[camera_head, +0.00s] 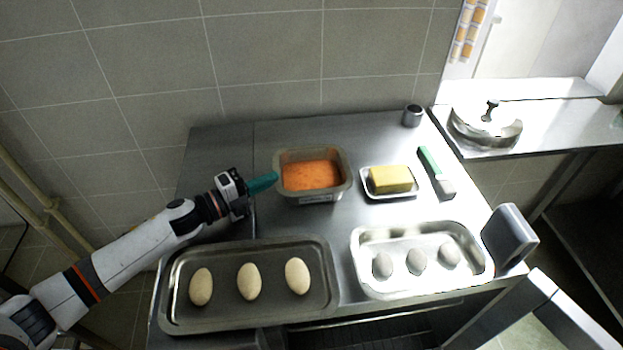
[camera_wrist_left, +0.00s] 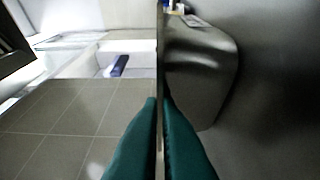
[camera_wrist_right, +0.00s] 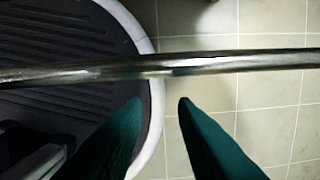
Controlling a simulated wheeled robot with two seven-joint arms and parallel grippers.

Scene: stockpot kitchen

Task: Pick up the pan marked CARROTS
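A metal pan (camera_head: 283,190) holding an orange filling (camera_head: 312,175) sits on the steel counter. A small label (camera_head: 318,198) is on its front wall, its text too small to read. My left gripper (camera_head: 275,179) reaches the pan's left side. In the left wrist view, its teal fingers (camera_wrist_left: 160,98) are close together on either side of the pan's thin rim, and the pan's wall (camera_wrist_left: 205,75) fills the right. My right gripper (camera_wrist_right: 161,101) is open and empty below a metal bar; it cannot be made out in the head view.
A tray with three pale egg-shaped items (camera_head: 325,262) stands in front. A bright tray with three grey ones (camera_head: 362,277) is at front right. A butter dish (camera_head: 372,195), a green-and-grey tool (camera_head: 430,160) and a metal cup (camera_head: 412,116) lie right of the pan.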

